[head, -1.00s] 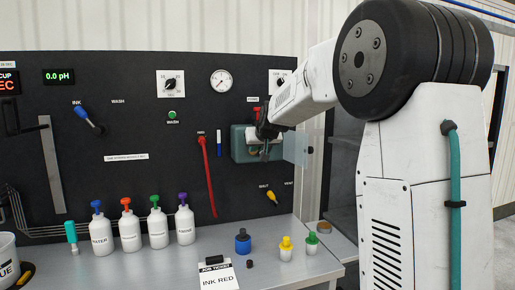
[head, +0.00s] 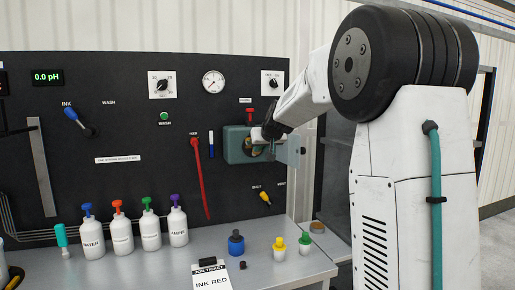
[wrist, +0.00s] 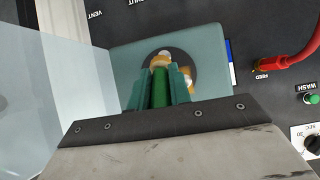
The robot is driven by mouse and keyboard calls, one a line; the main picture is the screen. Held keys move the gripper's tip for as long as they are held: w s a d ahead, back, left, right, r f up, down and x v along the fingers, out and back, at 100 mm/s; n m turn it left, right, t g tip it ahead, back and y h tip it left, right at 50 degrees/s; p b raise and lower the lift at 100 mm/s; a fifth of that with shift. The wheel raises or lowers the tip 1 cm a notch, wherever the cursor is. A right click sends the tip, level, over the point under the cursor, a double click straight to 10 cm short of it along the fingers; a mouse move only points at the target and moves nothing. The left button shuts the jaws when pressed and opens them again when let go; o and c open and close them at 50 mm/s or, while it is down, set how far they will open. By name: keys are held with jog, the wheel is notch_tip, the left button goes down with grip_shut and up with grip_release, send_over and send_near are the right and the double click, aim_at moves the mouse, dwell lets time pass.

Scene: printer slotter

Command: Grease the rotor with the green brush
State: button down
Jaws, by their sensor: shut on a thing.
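My gripper (wrist: 161,82) has teal fingers shut on the green brush (wrist: 160,90), whose green handle shows between them in the wrist view. The brush points at a round dark opening in a teal housing (wrist: 122,58). A gold and white rotor part (wrist: 188,76) shows inside that opening, partly hidden by the fingers. The brush tip seems to be at the opening; I cannot tell whether it touches the rotor. In the head view my gripper (head: 268,136) is at the right side of the housing (head: 232,143), and the brush is too small to make out.
A clear cover (wrist: 75,70) stands open beside the housing, close to my gripper. A red feed hose (head: 201,175) hangs to its left.

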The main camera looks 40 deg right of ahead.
jog(key=shift+s+d, duration=0.2)
jog(key=shift+d, duration=0.55)
jog(key=shift+s+d, duration=0.15)
jog(key=shift+d, duration=0.6)
jog(key=w+a, duration=0.2)
jog(key=a, duration=0.5)
jog(key=shift+a, duration=0.15)
jog(key=shift+s+a, duration=0.25)
jog(key=shift+s, duration=0.7)
jog(key=shift+s+a, duration=0.3)
jog(key=shift+s, duration=0.65)
jog(key=shift+s+a, duration=0.25)
jog(key=shift+s, duration=0.7)
jog(key=shift+s, duration=0.1)
jog(key=s, duration=0.2)
jog(key=shift+s+a, duration=0.35)
jog(key=shift+a, duration=0.05)
